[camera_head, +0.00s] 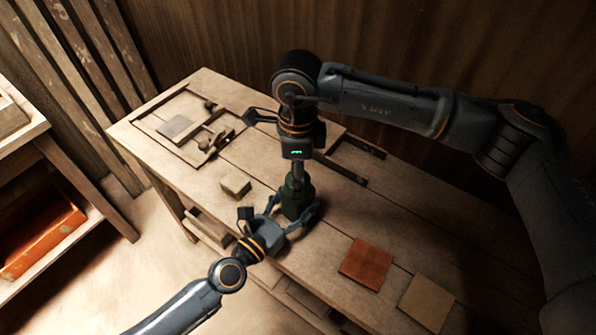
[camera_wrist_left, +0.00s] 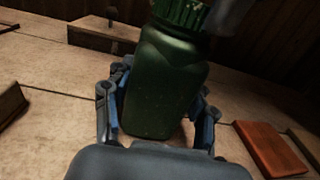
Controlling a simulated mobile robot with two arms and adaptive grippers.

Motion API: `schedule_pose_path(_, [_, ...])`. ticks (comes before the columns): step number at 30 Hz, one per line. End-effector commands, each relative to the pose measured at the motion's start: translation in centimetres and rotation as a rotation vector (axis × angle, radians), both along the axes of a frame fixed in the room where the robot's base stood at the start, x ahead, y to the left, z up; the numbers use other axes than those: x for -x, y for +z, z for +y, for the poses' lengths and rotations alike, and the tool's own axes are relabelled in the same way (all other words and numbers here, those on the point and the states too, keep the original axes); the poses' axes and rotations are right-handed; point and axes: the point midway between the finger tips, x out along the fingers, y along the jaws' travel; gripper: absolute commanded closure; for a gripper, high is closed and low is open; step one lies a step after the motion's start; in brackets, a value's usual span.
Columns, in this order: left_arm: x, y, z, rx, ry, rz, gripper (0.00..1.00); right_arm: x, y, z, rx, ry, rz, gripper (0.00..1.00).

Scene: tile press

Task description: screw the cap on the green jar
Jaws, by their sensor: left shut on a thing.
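The green jar (camera_head: 295,202) stands on the wooden workbench, dark green and boxy. In the left wrist view the jar (camera_wrist_left: 162,85) fills the middle and looks tilted. My left gripper (camera_head: 294,214) is shut around its body; its fingers (camera_wrist_left: 160,112) flank the jar. A ribbed green cap (camera_wrist_left: 181,14) is at the jar's top, cut off by the picture edge. My right gripper (camera_head: 297,180) points down right above the jar. A grey part beside the cap in the wrist view looks like its finger. Whether it grips the cap is hidden.
A small wooden block (camera_head: 235,184) lies left of the jar. A red tile (camera_head: 366,262) and a beige tile (camera_head: 427,303) lie at the right front of the workbench (camera_head: 335,225).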

Motion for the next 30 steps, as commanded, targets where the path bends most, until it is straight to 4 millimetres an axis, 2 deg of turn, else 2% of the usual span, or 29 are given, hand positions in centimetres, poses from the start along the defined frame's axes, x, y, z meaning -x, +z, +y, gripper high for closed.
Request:
schedule_pose_path(18, [0.06,-0.03,-0.06,-0.001,-0.002,0.001,1.00,0.00,-0.11,0.08,-0.001,-1.308,0.001,0.91])
schedule_pose_path(22, [0.06,-0.02,-0.06,0.000,-0.002,0.000,1.00,-0.01,-0.11,0.06,-0.001,-1.514,0.000,0.91])
schedule_pose_path(26, [0.06,-0.02,-0.06,0.000,-0.002,0.000,1.00,-0.03,-0.09,0.05,-0.001,-1.499,0.000,0.91])
schedule_pose_path(27, [0.06,-0.02,-0.06,0.000,-0.002,0.000,1.00,-0.04,-0.09,0.05,-0.001,-1.499,0.000,0.49])
schedule_pose_path(30, [0.07,-0.02,-0.07,0.000,-0.002,0.000,1.00,-0.03,-0.09,0.04,-0.001,-1.498,0.000,0.31])
